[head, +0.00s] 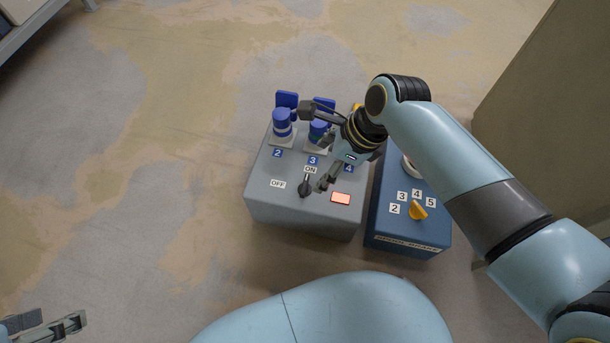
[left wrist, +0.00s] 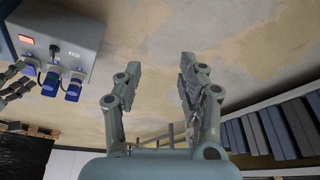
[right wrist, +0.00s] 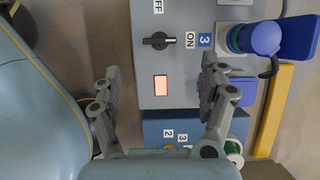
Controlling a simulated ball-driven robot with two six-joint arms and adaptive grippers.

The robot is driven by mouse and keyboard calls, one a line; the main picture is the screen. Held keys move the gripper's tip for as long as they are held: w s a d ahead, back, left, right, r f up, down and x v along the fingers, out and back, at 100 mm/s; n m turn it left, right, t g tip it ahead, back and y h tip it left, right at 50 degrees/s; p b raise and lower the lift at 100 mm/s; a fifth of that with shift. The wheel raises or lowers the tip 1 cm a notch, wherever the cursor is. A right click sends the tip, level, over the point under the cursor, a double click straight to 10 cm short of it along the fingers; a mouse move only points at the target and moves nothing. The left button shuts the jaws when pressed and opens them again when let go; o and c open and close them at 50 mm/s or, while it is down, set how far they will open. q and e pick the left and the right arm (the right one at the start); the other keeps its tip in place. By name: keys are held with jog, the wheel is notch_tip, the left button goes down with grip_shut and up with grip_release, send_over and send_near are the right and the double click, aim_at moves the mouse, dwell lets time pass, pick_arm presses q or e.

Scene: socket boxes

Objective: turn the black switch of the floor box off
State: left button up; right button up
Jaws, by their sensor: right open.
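The grey floor box (head: 272,212) has a black rotary switch (head: 305,187) on its top. The switch handle points at the ON label (head: 310,170); the OFF label (head: 278,184) is to its left. The switch also shows in the right wrist view (right wrist: 158,40), apart from the fingers. A red rectangular lamp (head: 341,198) beside it looks lit. My right gripper (head: 313,148) is open and empty above the box, one finger close to the switch in the picture. My left gripper (head: 45,326) is open and empty at the lower left, far from the box.
Blue plugs (head: 282,124) sit in sockets at the box's back. A blue box (head: 400,235) with a yellow knob (head: 418,210) stands close on the right, partly under my right arm. A large beige block (head: 550,110) stands further right. The floor (head: 130,180) to the left is clear.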

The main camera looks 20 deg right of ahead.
jog(key=b, duration=0.3)
send_over(305, 184)
jog(key=s+d, duration=0.2)
jog(key=f, duration=0.5)
jog(key=shift+w, duration=0.25)
jog(key=shift+b+x, duration=1)
jog(key=shift+x, duration=0.15)
jog(key=shift+a+f, duration=0.15)
jog(key=shift+f, duration=0.2)
jog(key=shift+w+a+f+b, duration=0.2)
jog(key=shift+f+b, duration=0.35)
jog(key=shift+b, duration=0.1)
pick_arm(q)
notch_tip(305, 184, down, 6)
jog(key=w+t, duration=0.2)
jog(key=t, duration=0.7)
jog(key=shift+w+d+h, duration=0.25)
jog(key=shift+d+h, duration=0.05)
jog(key=shift+d, duration=0.15)
pick_arm(e)
jog(key=shift+w+a+f, duration=0.15)
jog(key=shift+f, duration=0.1)
jog(key=shift+c, duration=0.4)
